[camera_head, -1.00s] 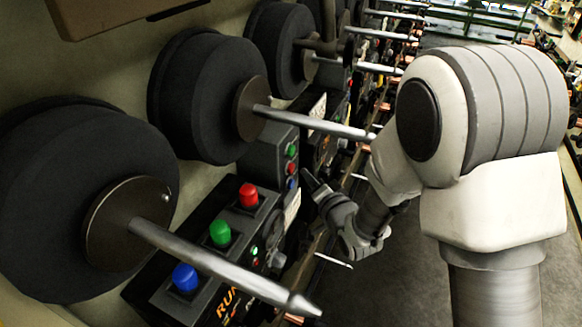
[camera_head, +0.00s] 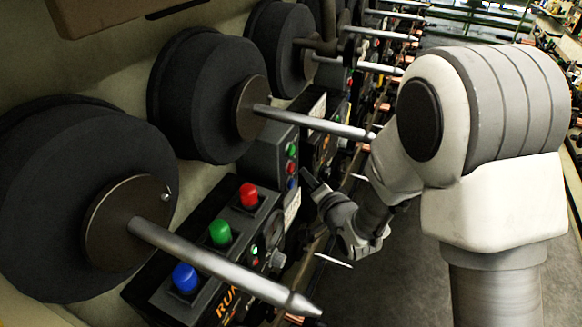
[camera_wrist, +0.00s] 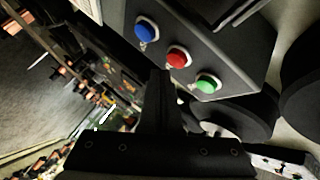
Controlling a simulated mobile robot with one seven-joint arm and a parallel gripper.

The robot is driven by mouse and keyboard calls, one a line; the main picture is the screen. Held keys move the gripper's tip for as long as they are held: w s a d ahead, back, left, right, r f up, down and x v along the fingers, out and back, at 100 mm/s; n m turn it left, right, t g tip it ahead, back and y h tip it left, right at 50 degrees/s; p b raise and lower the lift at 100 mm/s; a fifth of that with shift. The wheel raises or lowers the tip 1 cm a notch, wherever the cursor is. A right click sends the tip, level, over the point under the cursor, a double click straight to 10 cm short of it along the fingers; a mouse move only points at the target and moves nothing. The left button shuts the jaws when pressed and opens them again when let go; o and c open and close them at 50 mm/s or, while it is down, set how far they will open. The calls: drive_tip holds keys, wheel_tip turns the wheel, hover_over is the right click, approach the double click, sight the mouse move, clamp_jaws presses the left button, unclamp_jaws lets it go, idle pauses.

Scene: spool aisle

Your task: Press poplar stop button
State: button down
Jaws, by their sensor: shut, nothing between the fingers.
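A dark control box (camera_head: 268,155) on the machine below the second spool carries a green button (camera_head: 292,150), a red button (camera_head: 291,168) and a blue button (camera_head: 292,184). In the wrist view a panel shows a blue button (camera_wrist: 146,31), a red button (camera_wrist: 178,57) and a green button (camera_wrist: 208,83) in a row. My gripper (camera_head: 306,177) is shut and empty, close in front of this box in the head view. In the wrist view my gripper (camera_wrist: 159,76) points toward the panel, its tip just below the red button in the picture. I cannot tell any contact. No poplar label is readable.
A nearer box has larger blue (camera_head: 185,278), green (camera_head: 220,232) and red (camera_head: 249,195) buttons. Large black spools (camera_head: 75,190) line the wall, and metal rods (camera_head: 225,268) stick out into the aisle. The grey floor (camera_head: 390,265) is clear.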

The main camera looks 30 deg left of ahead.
drive_tip(key=shift+a, duration=0.4)
drive_tip(key=shift+s+a+b, duration=0.1)
drive_tip(key=shift+a+b, duration=0.4)
drive_tip(key=shift+b, duration=0.05)
idle(0.5)
drive_tip(key=shift+d+b, duration=0.35)
drive_tip(key=shift+d, duration=0.6)
drive_tip(key=d+b, duration=0.1)
drive_tip(key=d, duration=0.5)
drive_tip(key=shift+w, duration=0.4)
idle(0.3)
